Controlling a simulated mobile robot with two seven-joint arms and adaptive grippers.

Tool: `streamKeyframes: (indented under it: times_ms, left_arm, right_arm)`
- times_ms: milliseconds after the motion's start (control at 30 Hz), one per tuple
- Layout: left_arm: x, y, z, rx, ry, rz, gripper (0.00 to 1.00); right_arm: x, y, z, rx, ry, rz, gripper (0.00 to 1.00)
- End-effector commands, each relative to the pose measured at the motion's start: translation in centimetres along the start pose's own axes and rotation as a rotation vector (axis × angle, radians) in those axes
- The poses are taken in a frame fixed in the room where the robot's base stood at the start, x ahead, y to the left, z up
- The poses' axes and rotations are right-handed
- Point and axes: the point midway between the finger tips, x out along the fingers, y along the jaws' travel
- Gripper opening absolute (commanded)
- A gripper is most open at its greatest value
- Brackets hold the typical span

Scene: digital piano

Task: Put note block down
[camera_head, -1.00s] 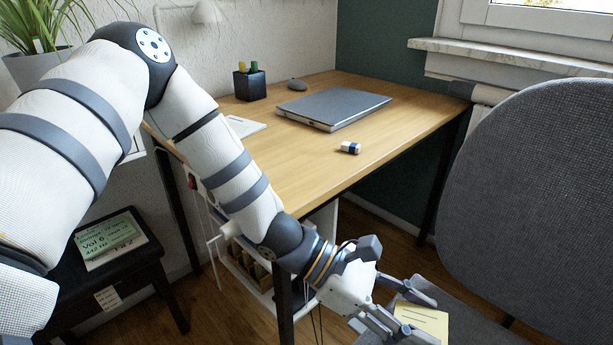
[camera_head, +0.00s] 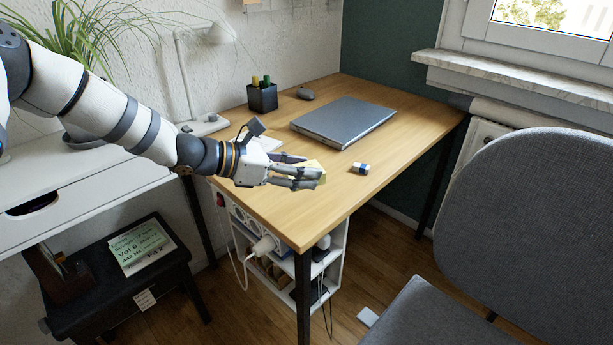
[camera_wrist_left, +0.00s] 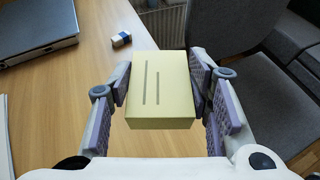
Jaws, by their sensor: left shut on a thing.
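The yellow note block (camera_wrist_left: 160,90) is between the fingers of my left gripper (camera_head: 307,178), which is shut on it. In the head view only part of the note block (camera_head: 308,168) shows, the rest being hidden by the fingers. The gripper is over the near left part of the wooden desk (camera_head: 290,220). I cannot tell whether the block touches the desk top. My right gripper is in neither view.
On the desk are a grey laptop (camera_head: 343,122), a blue and white eraser (camera_head: 360,168), a black pen cup (camera_head: 262,97) and a mouse (camera_head: 306,94). A grey chair (camera_head: 540,220) stands at the right. The front of the desk top is clear.

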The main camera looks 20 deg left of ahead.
Motion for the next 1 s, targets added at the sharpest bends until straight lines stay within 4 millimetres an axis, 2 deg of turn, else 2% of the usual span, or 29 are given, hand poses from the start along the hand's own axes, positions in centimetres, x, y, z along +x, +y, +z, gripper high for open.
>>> streamKeyframes:
  times_ms: [33,100,367,500,900,933,1000]
  left_arm:
    - [1.3,0.9,-2.4,-0.008,0.016,-0.003,0.16]
    - [2.3,2.1,-3.5,-0.007,0.013,-0.003,0.16]
    - [4.0,4.3,-4.8,-0.001,0.0,-0.002,0.16]
    - [4.9,4.3,-7.2,-0.004,0.001,-0.002,0.16]
    - [5.2,4.4,-7.7,-0.001,-0.005,0.001,0.16]
    - [5.2,4.4,-7.7,0.0,-0.004,0.001,0.47]
    - [5.1,4.4,-7.6,0.001,-0.005,0.001,0.63]
  right_arm:
    - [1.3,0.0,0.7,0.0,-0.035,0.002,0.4]
    - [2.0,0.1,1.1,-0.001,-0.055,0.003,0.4]
    - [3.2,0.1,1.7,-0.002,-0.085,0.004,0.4]
    - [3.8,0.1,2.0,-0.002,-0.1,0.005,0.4]
    - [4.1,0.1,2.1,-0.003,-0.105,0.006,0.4]
    - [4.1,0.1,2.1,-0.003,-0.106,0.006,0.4]
    - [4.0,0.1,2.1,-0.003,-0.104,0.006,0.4]
